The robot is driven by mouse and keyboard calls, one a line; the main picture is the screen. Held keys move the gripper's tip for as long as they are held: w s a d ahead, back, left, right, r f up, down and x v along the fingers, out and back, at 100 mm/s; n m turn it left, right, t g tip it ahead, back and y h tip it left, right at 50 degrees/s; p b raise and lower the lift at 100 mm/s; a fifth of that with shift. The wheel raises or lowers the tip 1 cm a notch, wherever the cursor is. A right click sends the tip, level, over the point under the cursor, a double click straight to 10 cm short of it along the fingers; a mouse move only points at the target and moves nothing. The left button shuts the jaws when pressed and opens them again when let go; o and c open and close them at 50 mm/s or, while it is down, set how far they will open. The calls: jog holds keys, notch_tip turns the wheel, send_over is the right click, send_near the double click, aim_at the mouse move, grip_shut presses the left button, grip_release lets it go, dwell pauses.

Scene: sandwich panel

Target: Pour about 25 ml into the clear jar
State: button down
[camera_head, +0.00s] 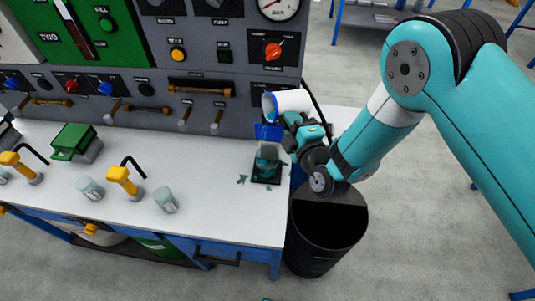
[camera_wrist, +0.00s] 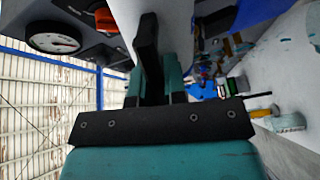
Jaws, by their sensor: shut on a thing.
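My gripper (camera_head: 294,120) is shut on a white container with a blue rim (camera_head: 293,101), near the right end of the bench. The container lies tilted on its side, its blue-rimmed mouth facing left. A clear jar (camera_head: 267,153) stands on a small black square base below and slightly left of it. Teal shows in the jar's lower part; its exact level is too small to read. Small teal spots lie on the bench beside the base.
Two small lidded jars (camera_head: 90,188) (camera_head: 166,201), yellow dispensers (camera_head: 122,180) and a green box (camera_head: 73,140) stand left on the white bench (camera_head: 215,205). A control panel (camera_head: 225,75) rises behind. A black bin (camera_head: 325,235) stands right of the bench.

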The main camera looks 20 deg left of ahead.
jog(key=shift+w+d+n, duration=0.15)
jog(key=shift+w+n, duration=0.15)
jog(key=shift+n, duration=0.1)
dwell(1.0)
